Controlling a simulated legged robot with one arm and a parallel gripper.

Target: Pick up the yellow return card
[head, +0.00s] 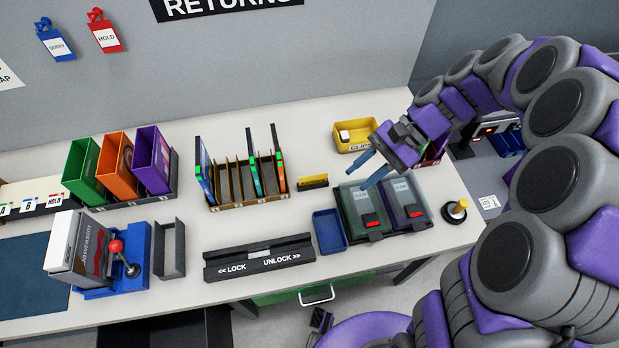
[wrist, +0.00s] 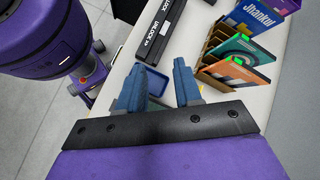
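No yellow return card is clearly recognisable. A small low yellow piece with a dark edge (head: 313,181) lies on the counter right of the brown slotted rack; I cannot tell whether it is the card. My gripper (head: 367,170) is above the counter, between the yellow clip bin and the dark green lidded box, to the right of that yellow piece. In the wrist view the open fingers (wrist: 157,88) point toward the counter, with the blue tray (wrist: 156,84) showing beyond the gap.
The brown rack (head: 243,202) holds upright cards and books. The yellow clip bin (head: 369,147) stands behind. Two lidded boxes (head: 360,212) and the small blue tray (head: 329,231) are in front. A black lock bar (head: 259,259) lies near the front edge. Bare counter lies behind the rack.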

